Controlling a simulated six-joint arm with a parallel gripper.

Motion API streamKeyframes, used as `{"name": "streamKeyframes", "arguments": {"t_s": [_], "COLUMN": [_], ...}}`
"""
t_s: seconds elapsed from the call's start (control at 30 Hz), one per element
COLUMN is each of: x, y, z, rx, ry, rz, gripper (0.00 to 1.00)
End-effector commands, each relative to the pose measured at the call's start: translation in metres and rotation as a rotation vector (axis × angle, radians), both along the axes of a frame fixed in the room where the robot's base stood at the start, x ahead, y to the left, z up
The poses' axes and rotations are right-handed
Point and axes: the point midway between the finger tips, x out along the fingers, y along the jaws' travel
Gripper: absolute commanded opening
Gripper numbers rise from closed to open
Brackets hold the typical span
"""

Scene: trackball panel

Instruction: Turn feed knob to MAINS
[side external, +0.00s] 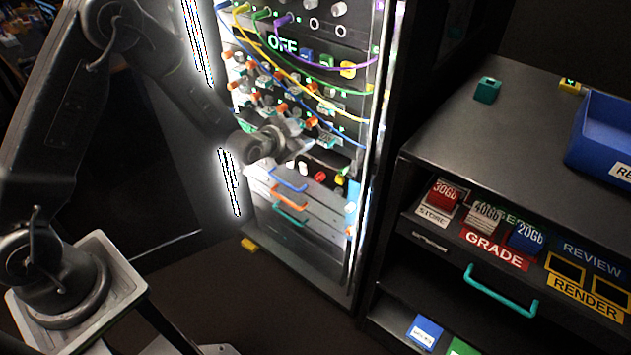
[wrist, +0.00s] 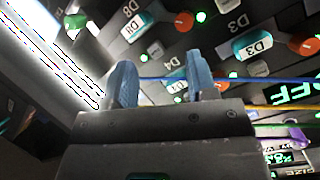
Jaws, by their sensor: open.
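No knob or label reading FEED or MAINS is legible, so I cannot tell which one is the feed knob. My gripper (wrist: 160,75) shows two blue-grey fingers apart in the wrist view, with nothing seen between them but the panel. In the wrist view, orange-red round knobs (wrist: 303,45) sit beside teal D3 and D8 tags. In the side view my gripper is at the panel's mid-height, its fingertips hard to make out.
Blue, yellow, green and purple cables (side external: 300,75) droop across the panel's upper part. Drawers with orange, blue and teal handles (side external: 290,215) lie below. A dark cabinet (side external: 505,105) with a blue bin (side external: 600,140) and tagged blocks stands at right.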

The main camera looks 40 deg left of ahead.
Motion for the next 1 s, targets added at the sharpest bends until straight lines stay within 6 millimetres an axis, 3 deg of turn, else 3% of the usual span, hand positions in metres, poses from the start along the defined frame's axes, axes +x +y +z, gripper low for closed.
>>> {"name": "streamKeyframes", "arguments": {"t_s": [0.03, 0.17, 0.3, 0.5, 0.63, 0.77, 1.0], "x": [0.002, 0.001, -0.015, -0.051, -0.068, -0.071, -0.039], "y": [0.001, 0.002, 0.002, 0.002, 0.002, 0.001, 0.001], "z": [-0.026, -0.077, -0.131, -0.187, -0.203, -0.208, -0.207], "rx": [0.02, 0.081, 0.147, 0.223, 0.25, 0.261, 0.261], "ry": [-0.019, -0.11, -0.206, -0.321, -0.366, -0.385, -0.387], "rz": [-0.009, -0.031, -0.048, -0.057, -0.058, -0.057, -0.056], "gripper": [0.52, 0.52, 0.52, 0.52, 0.52, 0.52, 0.52]}}
